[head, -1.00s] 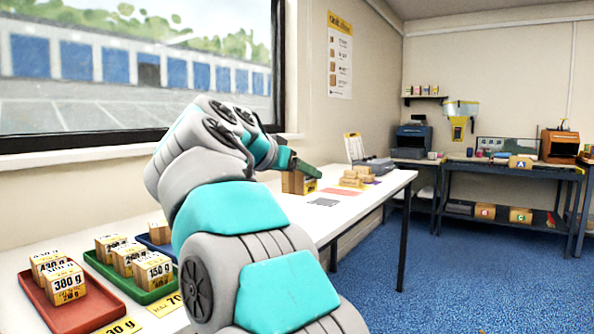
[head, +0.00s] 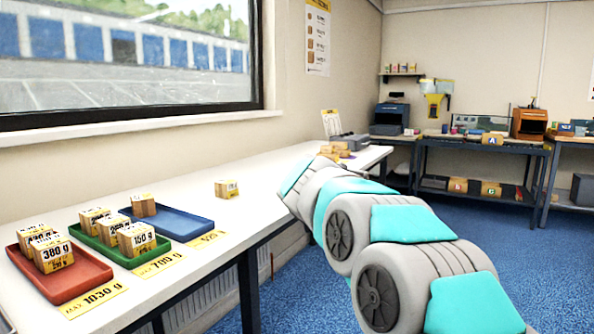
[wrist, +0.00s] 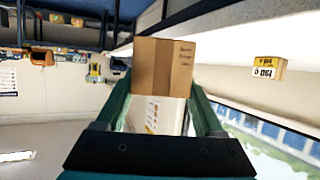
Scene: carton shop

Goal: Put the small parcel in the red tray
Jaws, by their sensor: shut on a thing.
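A brown cardboard parcel (wrist: 160,68) with small dark print is between the fingers of my gripper (wrist: 160,92) in the wrist view. The gripper is shut on it. In the head view my own arm hides the gripper and this parcel. The red tray (head: 88,279) is at the near left end of the white table. It holds several labelled boxes, one marked 380 g (head: 54,254). A yellow card (head: 98,301) reading MAX 1030 is in front of it.
A green tray (head: 110,250) with several boxes and a blue tray (head: 188,224) with one box stand right of the red tray. A small labelled box (head: 227,189) is alone on the white table (head: 262,178), also in the wrist view (wrist: 268,68). The table around it is clear.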

